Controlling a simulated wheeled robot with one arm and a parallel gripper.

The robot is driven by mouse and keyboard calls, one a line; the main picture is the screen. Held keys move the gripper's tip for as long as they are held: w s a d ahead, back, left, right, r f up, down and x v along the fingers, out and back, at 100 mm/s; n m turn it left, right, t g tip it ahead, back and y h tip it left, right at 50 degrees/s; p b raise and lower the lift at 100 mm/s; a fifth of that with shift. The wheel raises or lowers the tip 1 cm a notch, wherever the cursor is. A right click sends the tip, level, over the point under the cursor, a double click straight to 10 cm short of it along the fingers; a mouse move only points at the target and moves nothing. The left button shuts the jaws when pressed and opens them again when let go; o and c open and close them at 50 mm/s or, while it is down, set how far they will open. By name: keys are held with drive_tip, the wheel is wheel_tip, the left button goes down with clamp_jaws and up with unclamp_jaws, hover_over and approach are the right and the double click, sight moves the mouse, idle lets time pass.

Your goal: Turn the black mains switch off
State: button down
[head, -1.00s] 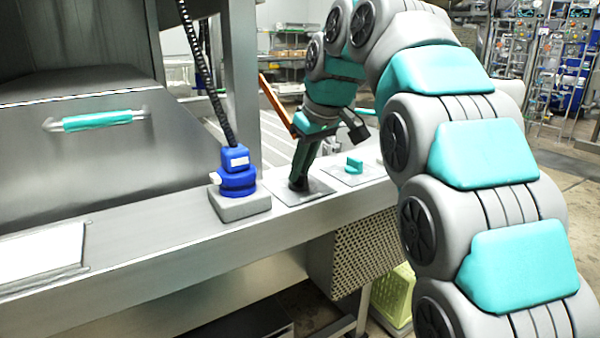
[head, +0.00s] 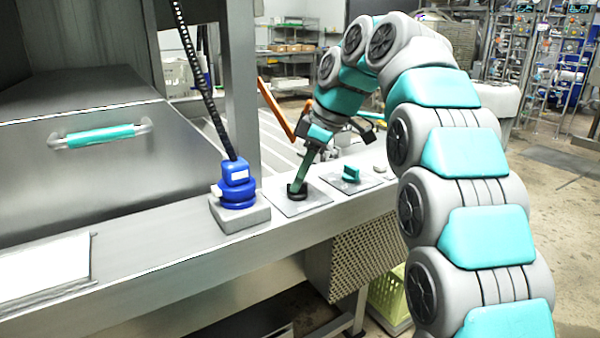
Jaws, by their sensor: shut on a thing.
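The black mains switch (head: 296,194) sits on a square metal plate (head: 287,207) on the steel ledge, right of the blue plug. My gripper (head: 299,184) reaches down to it from above, tilted, with its fingertips at the black knob. It is shut on the switch. The fingers hide part of the knob, so I cannot read its exact position.
A blue plug (head: 236,184) on a grey block with a black coiled cable stands just left. A teal knob (head: 351,173) on its own plate is close on the right. A steel hood with a teal handle (head: 98,136) is at the left.

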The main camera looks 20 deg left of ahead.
idle(0.4)
drive_tip(key=c, duration=0.8)
unclamp_jaws()
drive_tip(key=shift+c, duration=0.2)
drive_tip(key=shift+r, duration=0.1)
